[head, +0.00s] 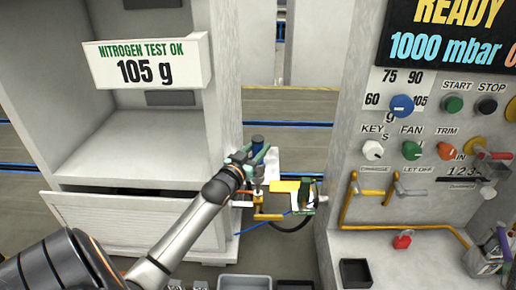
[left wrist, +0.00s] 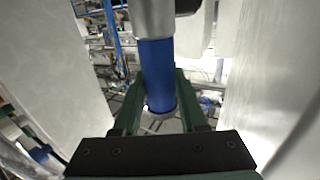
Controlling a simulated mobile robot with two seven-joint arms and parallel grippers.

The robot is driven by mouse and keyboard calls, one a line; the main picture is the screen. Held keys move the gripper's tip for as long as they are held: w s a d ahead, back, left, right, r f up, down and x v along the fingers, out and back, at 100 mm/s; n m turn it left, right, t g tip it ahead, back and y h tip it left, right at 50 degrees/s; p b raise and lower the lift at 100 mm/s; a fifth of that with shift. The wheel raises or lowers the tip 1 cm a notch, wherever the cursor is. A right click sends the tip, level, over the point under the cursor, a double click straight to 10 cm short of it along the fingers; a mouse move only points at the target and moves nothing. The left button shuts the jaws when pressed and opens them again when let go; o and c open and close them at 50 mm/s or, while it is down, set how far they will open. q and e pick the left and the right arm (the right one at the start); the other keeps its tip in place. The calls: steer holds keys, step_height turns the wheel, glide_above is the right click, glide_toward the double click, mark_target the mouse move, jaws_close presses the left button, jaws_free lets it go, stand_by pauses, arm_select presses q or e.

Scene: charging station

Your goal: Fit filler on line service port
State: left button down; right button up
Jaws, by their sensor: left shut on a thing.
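A blue cylinder, which I take to be the filler (head: 257,143), is in my left gripper (head: 258,157) in the head view, between the white cabinet and the control panel. In the left wrist view the blue filler (left wrist: 158,75) stands between the two green fingers of my left gripper (left wrist: 160,95), which is shut on it. A grey metal part (left wrist: 165,18) is at its upper end. Below the gripper in the head view is a yellow pipe fitting (head: 263,212) on the line. I cannot tell which part is the service port or whether the filler touches it. My right gripper is not in view.
The cabinet (head: 218,140) stands close on the left with a "105 g" sign (head: 150,62). The control panel (head: 350,130) with knobs and yellow pipes stands on the right. A green-and-yellow part (head: 305,192) is beside the fitting. A grey tray (head: 245,282) lies at the bottom.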

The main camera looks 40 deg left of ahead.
arm_select(q)
steer(key=shift+r+p, duration=0.1)
steer(key=shift+p, duration=0.65)
stand_by(1.1)
steer(key=shift+f+b, duration=1.75)
steer(key=shift+f, duration=0.9)
steer(key=shift+c, duration=2.3)
jaws_free()
steer(key=shift+o, duration=0.5)
steer(key=shift+f, duration=0.15)
steer(key=shift+s, duration=0.1)
steer(key=v, duration=1.2)
steer(key=shift+s, duration=0.2)
